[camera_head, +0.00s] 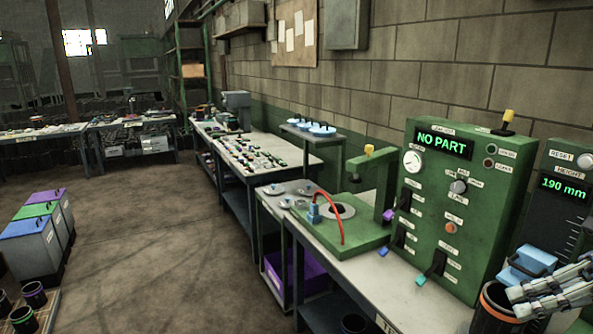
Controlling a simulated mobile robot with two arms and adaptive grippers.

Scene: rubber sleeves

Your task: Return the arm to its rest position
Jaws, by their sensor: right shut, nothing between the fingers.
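My right gripper (516,301) is at the lower right edge of the head view, its pale grey fingers pointing left. It is shut and empty. It appears just in front of a blue part (527,262) and at the rim of a dark sleeve with an orange ring (490,322); I cannot tell whether it touches either. The arm behind it is cut off by the picture's edge. My left gripper is not in view.
A green test cabinet (462,215) reading "NO PART" stands on the bench (420,305), beside a green fixture with a red hose (340,228). Lidded bins (30,250) stand left; the floor (150,250) between is clear.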

